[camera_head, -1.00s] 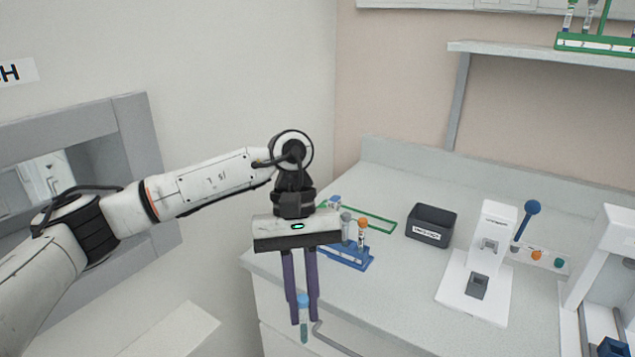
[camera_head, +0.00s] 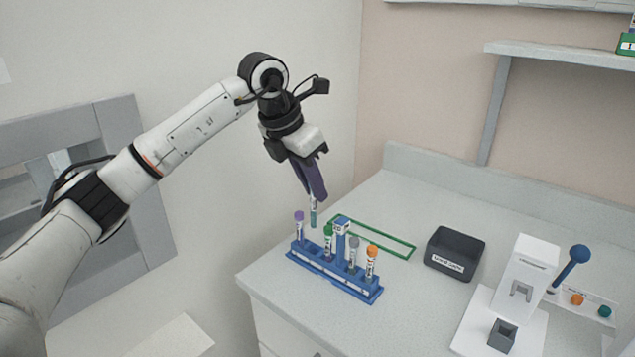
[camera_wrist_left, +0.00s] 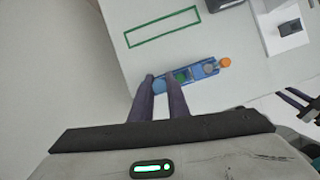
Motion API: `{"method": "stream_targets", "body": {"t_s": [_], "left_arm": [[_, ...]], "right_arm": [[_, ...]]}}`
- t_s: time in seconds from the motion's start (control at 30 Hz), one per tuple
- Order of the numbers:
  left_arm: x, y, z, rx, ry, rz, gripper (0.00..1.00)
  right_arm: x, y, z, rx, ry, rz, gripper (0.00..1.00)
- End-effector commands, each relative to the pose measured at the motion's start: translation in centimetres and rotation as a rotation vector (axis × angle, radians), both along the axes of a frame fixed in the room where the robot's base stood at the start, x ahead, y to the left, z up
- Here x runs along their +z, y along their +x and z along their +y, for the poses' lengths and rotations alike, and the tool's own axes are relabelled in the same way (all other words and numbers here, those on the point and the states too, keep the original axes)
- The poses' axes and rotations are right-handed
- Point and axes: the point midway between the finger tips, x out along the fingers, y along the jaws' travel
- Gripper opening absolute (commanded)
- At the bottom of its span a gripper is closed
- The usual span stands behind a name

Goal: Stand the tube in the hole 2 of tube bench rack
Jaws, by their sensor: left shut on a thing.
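The rack holds a purple-capped tube (camera_head: 299,226), a green-capped tube (camera_head: 328,240), a grey-capped tube (camera_head: 353,257) and an orange-capped tube (camera_head: 371,262). In the left wrist view, the fingers (camera_wrist_left: 160,80) overlap the rack's left end and the held tube is hidden.
A green rectangular outline (camera_head: 385,238) lies on the bench behind the rack. A black labelled box (camera_head: 453,254) and a white device (camera_head: 520,280) stand to the right. The bench's left edge is close to the rack. Purple-dark fingers (camera_wrist_left: 293,98) show at the wrist view's right edge.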

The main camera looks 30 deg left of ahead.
Motion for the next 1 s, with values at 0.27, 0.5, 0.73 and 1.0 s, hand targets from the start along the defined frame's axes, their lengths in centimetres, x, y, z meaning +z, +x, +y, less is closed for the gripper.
{"method": "stream_targets", "body": {"t_s": [0.27, 0.5, 0.73, 1.0], "left_arm": [[-1.4, 0.0, 0.1, 0.008, 0.001, 0.003, 0.00], [-3.7, 0.0, 0.1, 0.005, 0.000, 0.002, 0.00], [-4.8, 0.0, 0.1, 0.005, 0.000, 0.001, 0.00], [-4.8, 0.0, 0.0, 0.004, 0.001, 0.002, 0.00]], "right_arm": [[-0.9, 0.0, 0.0, 0.000, 0.000, 0.000, 0.31], [-2.5, 0.0, 0.0, 0.000, 0.000, -0.001, 0.31], [-3.5, 0.0, 0.0, 0.000, 0.000, -0.001, 0.31], [-3.4, 0.0, 0.0, 0.001, 0.000, -0.001, 0.31]]}}
